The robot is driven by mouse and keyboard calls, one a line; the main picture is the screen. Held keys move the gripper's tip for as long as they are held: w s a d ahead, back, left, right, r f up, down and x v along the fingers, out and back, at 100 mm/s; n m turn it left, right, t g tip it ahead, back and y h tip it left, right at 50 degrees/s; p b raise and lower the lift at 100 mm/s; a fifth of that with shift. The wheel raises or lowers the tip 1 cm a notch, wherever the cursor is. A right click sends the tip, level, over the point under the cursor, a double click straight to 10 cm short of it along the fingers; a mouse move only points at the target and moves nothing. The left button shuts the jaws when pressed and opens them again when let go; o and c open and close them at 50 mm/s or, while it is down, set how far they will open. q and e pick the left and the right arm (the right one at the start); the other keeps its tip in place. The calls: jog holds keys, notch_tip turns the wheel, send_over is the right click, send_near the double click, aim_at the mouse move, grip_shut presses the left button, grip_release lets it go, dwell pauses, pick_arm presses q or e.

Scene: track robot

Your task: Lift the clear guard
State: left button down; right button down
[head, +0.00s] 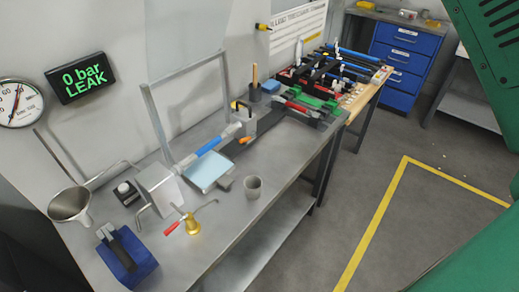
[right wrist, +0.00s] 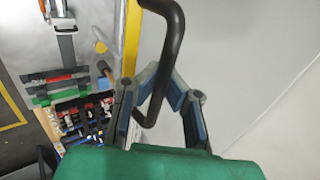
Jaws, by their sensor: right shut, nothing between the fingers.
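In the head view, a grey upright frame (head: 182,70) stands along the back of the bench. A pale, see-through-looking sheet (head: 188,25) shows above its top bar; I take it to be the clear guard, but its outline is faint. My right gripper (right wrist: 163,78) shows in the right wrist view, its fingers closed together and empty. A bent black bar handle (right wrist: 175,30) crosses close in front of the fingers; I cannot tell whether it touches them or what it is fixed to. Neither gripper shows in the head view, and my left gripper is in no view.
A display (head: 80,78) reads "0 bar LEAK". The floor at right is clear.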

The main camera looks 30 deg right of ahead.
jog(key=shift+r, duration=0.15)
jog(key=shift+w+a+r, duration=0.15)
jog(key=shift+w, duration=0.2)
jog(key=shift+w+a+r, duration=0.15)
jog(key=shift+w+a, duration=0.05)
jog(key=shift+w, duration=0.3)
jog(key=shift+w+a+r, duration=0.1)
jog(key=shift+w+a, duration=0.05)
jog(key=shift+w, duration=0.3)
jog(key=c, duration=1)
grip_release()
jog(key=shift+s, duration=0.1)
jog(key=shift+o, duration=0.2)
